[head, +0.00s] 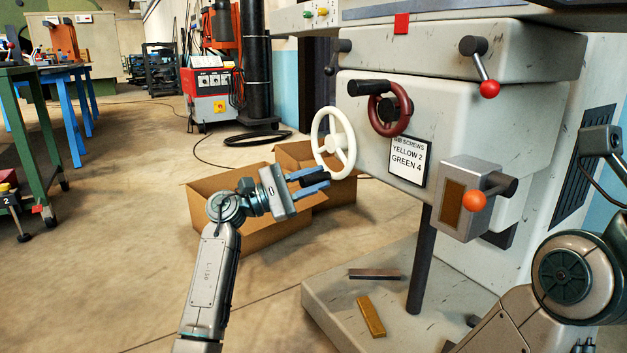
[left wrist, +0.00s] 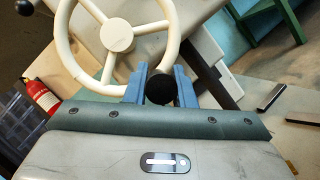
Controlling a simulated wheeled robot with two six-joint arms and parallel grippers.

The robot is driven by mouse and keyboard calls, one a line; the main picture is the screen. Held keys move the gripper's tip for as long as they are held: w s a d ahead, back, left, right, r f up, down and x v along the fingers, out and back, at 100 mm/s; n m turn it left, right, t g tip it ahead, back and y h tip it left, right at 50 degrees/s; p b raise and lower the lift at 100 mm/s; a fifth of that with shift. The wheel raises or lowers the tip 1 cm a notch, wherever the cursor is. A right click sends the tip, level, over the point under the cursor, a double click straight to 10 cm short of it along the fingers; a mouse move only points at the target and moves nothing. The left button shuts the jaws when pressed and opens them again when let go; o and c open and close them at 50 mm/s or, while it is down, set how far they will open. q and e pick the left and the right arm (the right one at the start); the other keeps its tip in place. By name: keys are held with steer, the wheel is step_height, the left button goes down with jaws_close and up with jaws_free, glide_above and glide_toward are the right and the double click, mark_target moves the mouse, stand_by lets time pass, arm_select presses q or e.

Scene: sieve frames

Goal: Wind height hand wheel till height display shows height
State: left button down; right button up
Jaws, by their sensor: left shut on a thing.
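A cream spoked hand wheel (head: 333,143) stands out from the left side of the grey machine; it also shows large in the left wrist view (left wrist: 119,36). My left gripper (head: 312,183) is just below its rim. In the left wrist view its blue fingers (left wrist: 160,88) are shut on the wheel's dark round handle (left wrist: 160,89), at the lower right of the rim. A smaller dark red hand wheel (head: 391,110) with a black handle is on the machine front. I can make out no height reading in either view. My right gripper is not visible; only part of the arm shows.
A sign (head: 409,161) reads "YELLOW 2, GREEN 4". Open cardboard boxes (head: 240,205) stand behind my left gripper. A yellow bar (head: 371,316) lies on the machine base.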

arm_select(q)
steer(key=c, duration=1.6)
jaws_free()
steer(key=shift+f, duration=0.45)
steer(key=o, duration=0.3)
steer(key=shift+w+a+f, duration=0.1)
steer(key=shift+a, duration=0.05)
steer(key=shift+o, duration=0.3)
steer(key=shift+r, duration=0.25)
steer(key=shift+a+p, duration=0.4)
steer(key=p+v, duration=0.4)
steer(key=v, duration=0.6)
steer(key=shift+s, duration=0.2)
steer(key=shift+s+f, duration=0.1)
steer(key=shift+f, duration=0.05)
